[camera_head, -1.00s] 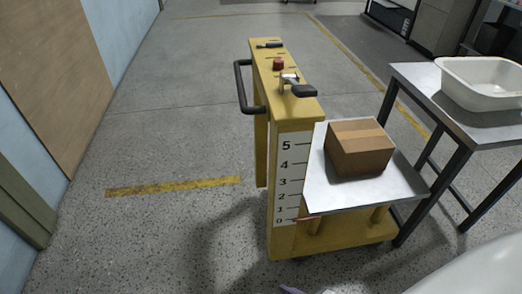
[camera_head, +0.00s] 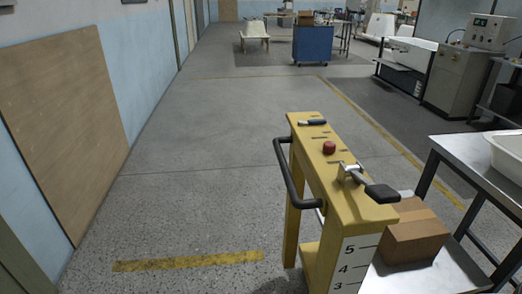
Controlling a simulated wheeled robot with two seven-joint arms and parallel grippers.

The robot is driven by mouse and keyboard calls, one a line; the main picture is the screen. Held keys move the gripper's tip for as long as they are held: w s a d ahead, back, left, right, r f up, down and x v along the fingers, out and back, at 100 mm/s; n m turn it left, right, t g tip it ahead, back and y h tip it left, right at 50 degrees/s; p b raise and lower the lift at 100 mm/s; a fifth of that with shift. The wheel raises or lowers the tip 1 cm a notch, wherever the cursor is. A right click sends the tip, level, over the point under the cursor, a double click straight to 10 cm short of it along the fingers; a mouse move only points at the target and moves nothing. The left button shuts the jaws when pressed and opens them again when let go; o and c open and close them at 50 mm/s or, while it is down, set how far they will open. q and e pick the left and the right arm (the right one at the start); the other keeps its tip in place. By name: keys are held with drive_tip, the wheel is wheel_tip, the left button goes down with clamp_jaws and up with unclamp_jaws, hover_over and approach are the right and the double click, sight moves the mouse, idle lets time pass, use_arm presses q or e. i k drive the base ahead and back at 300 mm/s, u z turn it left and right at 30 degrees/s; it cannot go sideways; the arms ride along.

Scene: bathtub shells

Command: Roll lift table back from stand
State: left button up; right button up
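The yellow lift table (camera_head: 335,180) stands at the lower right, with a black push handle (camera_head: 291,180) on its left side. On its top are a red button (camera_head: 328,148), a lever with a black grip (camera_head: 381,193) and a small blue-black lever (camera_head: 312,122). A scale with 5, 4 and 3 (camera_head: 346,268) shows on its front face. Its metal platform (camera_head: 400,284) carries a cardboard box (camera_head: 416,236). The stand (camera_head: 470,155), a metal table with dark legs, is close to the right of the platform. Neither of my grippers is in view.
A white basin (camera_head: 508,152) sits on the stand, cut by the right edge. Open floor (camera_head: 180,200) lies left of and beyond the lift table. A wall with a brown panel (camera_head: 70,125) bounds the left. A blue cart (camera_head: 313,43) and a white tub (camera_head: 254,36) stand far back.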

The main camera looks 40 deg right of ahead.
sight(355, 224)
drive_tip(key=i, duration=1.35)
drive_tip(key=u, duration=1.1)
drive_tip(key=i, duration=1.25)
drive_tip(key=z, duration=3.4)
